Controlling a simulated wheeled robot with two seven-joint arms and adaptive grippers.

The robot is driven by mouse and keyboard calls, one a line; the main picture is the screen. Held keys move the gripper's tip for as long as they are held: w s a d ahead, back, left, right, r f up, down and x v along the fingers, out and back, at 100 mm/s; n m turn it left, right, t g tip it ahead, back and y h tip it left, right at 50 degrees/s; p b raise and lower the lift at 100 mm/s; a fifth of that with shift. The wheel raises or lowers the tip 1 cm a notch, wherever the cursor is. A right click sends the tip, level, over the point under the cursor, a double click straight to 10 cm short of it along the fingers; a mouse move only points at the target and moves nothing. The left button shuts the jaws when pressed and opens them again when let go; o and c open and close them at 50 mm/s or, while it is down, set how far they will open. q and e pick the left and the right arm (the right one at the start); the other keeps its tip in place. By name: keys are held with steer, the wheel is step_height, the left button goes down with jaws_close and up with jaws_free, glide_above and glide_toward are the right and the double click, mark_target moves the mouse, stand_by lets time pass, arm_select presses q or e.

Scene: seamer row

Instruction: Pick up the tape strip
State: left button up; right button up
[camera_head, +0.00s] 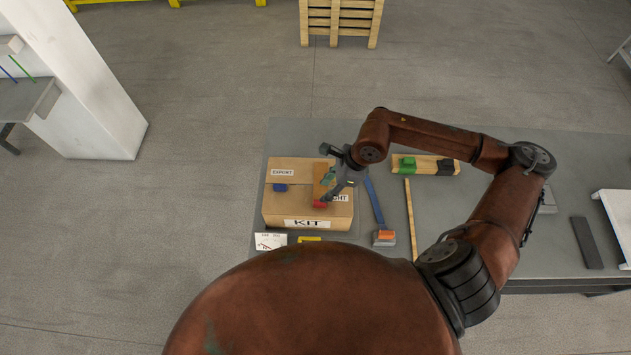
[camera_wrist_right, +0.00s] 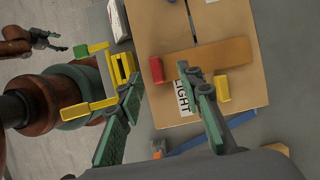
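The tape strip is an orange-brown band (camera_head: 320,186) lying across the top of a cardboard box (camera_head: 272,212). In the right wrist view the strip (camera_wrist_right: 222,54) crosses the box's dark seam. My right gripper (camera_head: 328,176) is over the box's right part and partly covers the strip in the head view. Its green-padded fingers (camera_wrist_right: 163,80) are spread with nothing held between them. One finger overlaps the strip's lower edge in the wrist view; contact cannot be told. My left gripper (camera_wrist_right: 56,41) shows small in the wrist view, its fingers seemingly apart.
A red block (camera_wrist_right: 156,70) and a yellow block (camera_wrist_right: 222,88) are near the strip. A blue block (camera_head: 280,187) sits on the box's left. A blue bar (camera_head: 374,200), wooden stick (camera_head: 410,215) and wooden board (camera_head: 432,161) lie to the right.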

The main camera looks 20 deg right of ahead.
steer(key=shift+s+a+f, duration=0.15)
steer(key=shift+a+f, duration=0.1)
steer(key=shift+f, duration=0.6)
steer(key=x, duration=0.1)
steer(key=p+x, duration=0.1)
steer(key=x, duration=0.2)
steer(key=shift+s+d+f+p, duration=0.25)
steer(key=shift+s+f+p, duration=0.05)
steer(key=shift+s, duration=0.1)
steer(key=shift+w+a+f, duration=0.1)
steer(key=shift+a+f, duration=0.05)
steer(key=shift+f, duration=0.2)
arm_select(q)
steer(key=shift+w+r, duration=0.35)
steer(key=shift+r, duration=0.55)
steer(key=shift+s, duration=0.25)
arm_select(e)
jaws_close()
